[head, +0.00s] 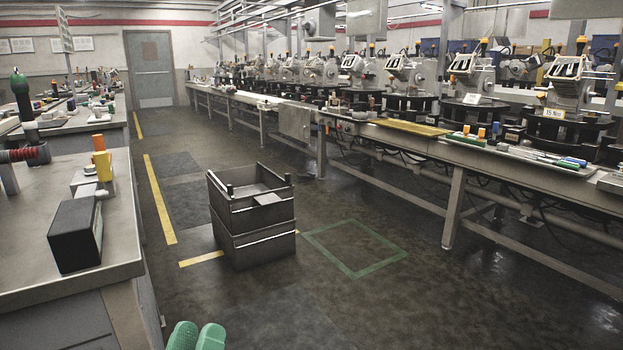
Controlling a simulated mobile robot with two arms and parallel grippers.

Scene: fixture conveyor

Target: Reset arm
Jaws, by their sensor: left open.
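My left gripper (197,336) shows only as two green fingertips at the bottom edge, left of the middle. The fingers are open by a small gap, with nothing visible between them. The rest of the left arm is hidden below the picture. My right gripper is not in view. The fingertips are in front of the stacked grey crates (253,245) and right of the near end of the left workbench (25,280), apart from both.
A black box (75,237) and a yellow part (102,166) sit on the left workbench. A long conveyor bench (470,152) with several machines runs along the right. A green square (352,272) marks clear floor right of the crates. A grey door (150,70) is at the back.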

